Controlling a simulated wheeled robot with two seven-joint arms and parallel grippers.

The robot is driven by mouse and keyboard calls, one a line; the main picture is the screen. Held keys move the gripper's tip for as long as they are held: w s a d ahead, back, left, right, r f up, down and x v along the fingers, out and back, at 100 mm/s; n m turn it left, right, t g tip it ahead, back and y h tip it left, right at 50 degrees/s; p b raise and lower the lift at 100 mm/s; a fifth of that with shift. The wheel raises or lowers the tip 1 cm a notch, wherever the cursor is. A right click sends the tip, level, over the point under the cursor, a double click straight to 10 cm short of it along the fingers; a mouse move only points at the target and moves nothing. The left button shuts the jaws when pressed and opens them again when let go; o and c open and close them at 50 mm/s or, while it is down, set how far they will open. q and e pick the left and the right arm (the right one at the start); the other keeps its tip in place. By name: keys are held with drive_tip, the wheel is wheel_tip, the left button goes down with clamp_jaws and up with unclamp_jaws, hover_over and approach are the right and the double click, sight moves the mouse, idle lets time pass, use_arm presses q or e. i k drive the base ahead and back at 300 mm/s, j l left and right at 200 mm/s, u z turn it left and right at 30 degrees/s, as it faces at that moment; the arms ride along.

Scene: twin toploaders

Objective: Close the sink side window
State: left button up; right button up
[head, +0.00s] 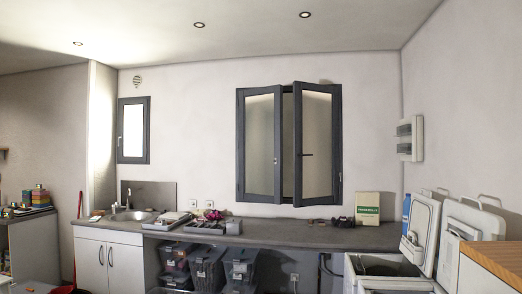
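A small dark-framed window (133,130) is on the back wall, above and beside the sink (130,214). It looks shut, with its handle on the left side. To its right is a larger dark double window with a left sash (260,145) and a right sash (315,145). A gap shows between the two sashes. The right sash stands ajar into the room, with a dark handle near its middle. The left sash also looks slightly ajar. Neither of my grippers is in view.
A long grey counter (270,236) runs below the windows, with tools on it and a green-and-white box (367,208) at its right. Plastic bins (207,266) stand underneath. A toploader with a raised lid (424,230) is at the right, beside a wooden-topped unit (498,262).

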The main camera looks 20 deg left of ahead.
sight(260, 141)
drive_tip(key=i+j+u, duration=0.4)
drive_tip(key=i, duration=0.25)
drive_tip(key=i+u, duration=0.45)
drive_tip(key=i, duration=1.3)
